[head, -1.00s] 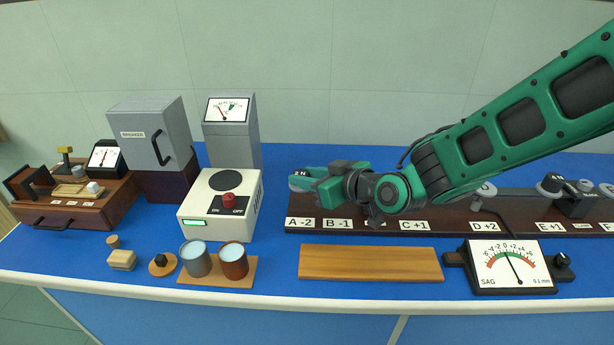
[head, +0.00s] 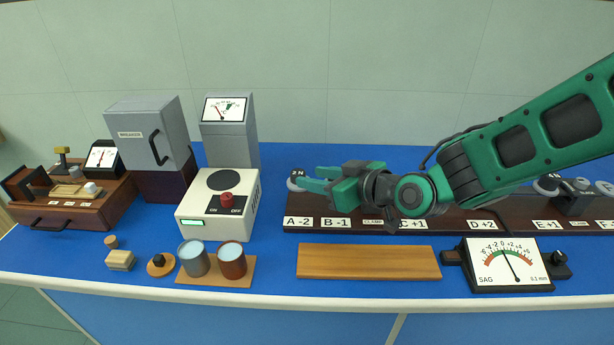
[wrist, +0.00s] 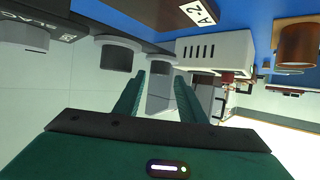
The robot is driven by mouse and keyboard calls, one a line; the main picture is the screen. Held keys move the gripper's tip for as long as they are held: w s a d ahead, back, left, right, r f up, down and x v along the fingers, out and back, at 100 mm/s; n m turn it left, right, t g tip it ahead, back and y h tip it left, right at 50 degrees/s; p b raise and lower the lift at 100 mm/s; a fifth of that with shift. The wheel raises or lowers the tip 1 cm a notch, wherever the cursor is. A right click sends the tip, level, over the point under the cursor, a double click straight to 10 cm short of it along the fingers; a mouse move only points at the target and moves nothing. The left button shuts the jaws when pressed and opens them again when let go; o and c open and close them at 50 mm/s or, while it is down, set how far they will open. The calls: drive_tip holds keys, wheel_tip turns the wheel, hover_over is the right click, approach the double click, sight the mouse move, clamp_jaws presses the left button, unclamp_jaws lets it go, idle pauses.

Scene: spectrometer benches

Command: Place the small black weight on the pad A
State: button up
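A small dark piece marked 2 N (head: 297,174) is at the far left end of the dark rail (head: 400,213), behind the label A -2 (head: 301,223). A grey round pad (head: 293,184) shows under it. My gripper (head: 312,180) is to the right of it, with its two green fingers parted and pointing at it. In the wrist view, a grey cylinder with a white mark (wrist: 161,90) shows beyond and between the parted fingers (wrist: 160,97). I cannot tell whether either finger touches it. My gripper hides the pad behind label B -1 (head: 336,223).
A white ON/OFF box (head: 207,227) stands left of the rail. A wooden plank (head: 370,262) and the SAG meter (head: 508,266) lie in front. Two cups (head: 232,262) and a disc with a black knob (head: 161,263) are at front left. More weights (head: 547,186) stand at right.

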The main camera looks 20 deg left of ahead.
drive_tip(key=v, duration=0.7)
drive_tip(key=shift+d, duration=0.3)
drive_tip(key=shift+s+r, duration=0.1)
drive_tip(key=d+f+m+h, duration=0.1)
drive_tip(key=d+m+h, duration=0.1)
drive_tip(key=d, duration=0.8)
drive_tip(key=d+f+m+h, duration=0.2)
drive_tip(key=d+h, duration=0.1)
drive_tip(key=d, duration=0.7)
drive_tip(key=d+f+m+g+h, duration=0.1)
drive_tip(key=d+f+m+h, duration=0.1)
drive_tip(key=d, duration=0.8)
drive_tip(key=shift+w+d+m+h, duration=0.1)
drive_tip(key=shift+w+m+h, duration=0.15)
drive_tip(key=shift+m+h, duration=0.45)
drive_tip(key=s+d+m+g+h, duration=0.2)
drive_tip(key=s+d+m+h, duration=0.15)
drive_tip(key=s+d, duration=0.65)
drive_tip(key=s+d+m+g, duration=0.4)
drive_tip(key=s+d+m, duration=0.3)
drive_tip(key=s, duration=0.5)
drive_tip(key=shift+s+d+r+y, duration=0.2)
drive_tip(key=shift+d+r+y, duration=0.2)
drive_tip(key=shift+d, duration=0.35)
drive_tip(key=shift+w, duration=0.15)
